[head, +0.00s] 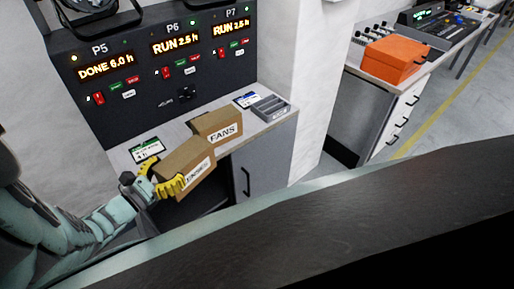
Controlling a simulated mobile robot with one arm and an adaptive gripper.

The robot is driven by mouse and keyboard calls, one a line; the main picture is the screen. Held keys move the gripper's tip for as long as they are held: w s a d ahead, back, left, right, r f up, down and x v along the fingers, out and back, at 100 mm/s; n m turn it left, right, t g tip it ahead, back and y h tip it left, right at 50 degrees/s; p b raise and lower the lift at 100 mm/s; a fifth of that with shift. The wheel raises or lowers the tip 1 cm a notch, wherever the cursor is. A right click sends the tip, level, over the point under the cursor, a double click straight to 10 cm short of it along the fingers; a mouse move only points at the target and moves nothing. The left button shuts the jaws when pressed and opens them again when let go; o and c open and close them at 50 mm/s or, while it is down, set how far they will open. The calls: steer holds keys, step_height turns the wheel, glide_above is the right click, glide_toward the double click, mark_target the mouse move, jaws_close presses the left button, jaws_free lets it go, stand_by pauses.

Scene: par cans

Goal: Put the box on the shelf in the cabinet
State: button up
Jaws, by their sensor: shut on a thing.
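A brown cardboard box (189,160) is held in my gripper (166,180), whose yellow fingers close on its left side. Its white label is partly covered by the fingers; the letters look like "ENSES". The box is tilted, at the front edge of the cabinet (262,152) top. Under it the cabinet has a dark open compartment (208,200); my arm and the box hide part of it, and I cannot make out the shelf inside. A second brown box marked "FANS" (218,126) stands on the cabinet top behind the held box.
A grey tray (270,108) and two cards (146,149) lie on the cabinet top. A closed grey door (262,172) is right of the opening. A black panel with lit displays (175,42) stands behind. An orange case (394,59) sits on another counter at right.

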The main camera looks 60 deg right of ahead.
mark_target(163, 160)
steer(key=shift+w+d+r, duration=0.1)
steer(key=shift+d, duration=0.1)
steer(key=shift+w+r, duration=0.15)
steer(key=shift+w, duration=0.2)
steer(key=shift+d, duration=0.2)
steer(key=shift+w+d+r+t, duration=0.1)
steer(key=shift+w+r+t, duration=0.15)
steer(key=shift+t, duration=0.15)
steer(key=shift+w, duration=0.1)
steer(key=shift+w+r+n+t, duration=0.25)
steer(key=shift+w+n+t, duration=0.05)
steer(key=shift+w+n, duration=0.15)
steer(key=shift+w, duration=0.1)
steer(key=shift+w+f, duration=0.1)
steer(key=shift+w+d+r+t, duration=0.2)
steer(key=shift+d+r+t, duration=0.05)
steer(key=shift+d+t, duration=0.05)
